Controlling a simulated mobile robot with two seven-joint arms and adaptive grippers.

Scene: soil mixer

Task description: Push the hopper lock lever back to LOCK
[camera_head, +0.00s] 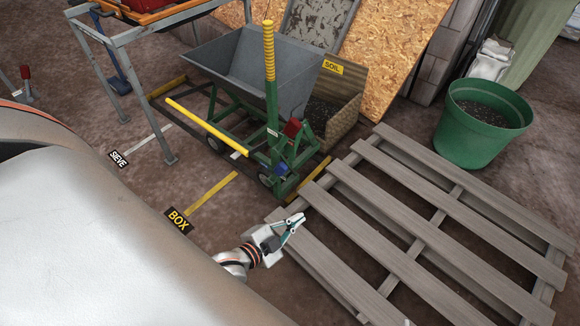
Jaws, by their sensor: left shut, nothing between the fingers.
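The grey hopper (245,68) sits on a green wheeled frame. A tall green lever with a yellow ribbed grip (268,50) stands upright at its near right side. A short red-topped handle (292,127) stands low on the frame, right of the tall lever. I cannot read a LOCK mark or tell which lever is the lock lever. My left gripper (297,219) is shut and empty, over the near left corner of the pallet. It is apart from the frame, below and in front of it in the picture. My right gripper is not in view.
A wooden pallet (395,195) lies at the right. A green bucket of soil (483,122) stands behind it. A wooden SOIL box (340,105) is beside the hopper. A yellow bar (207,125) sticks out front left. A grey metal stand (142,90) is at the left.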

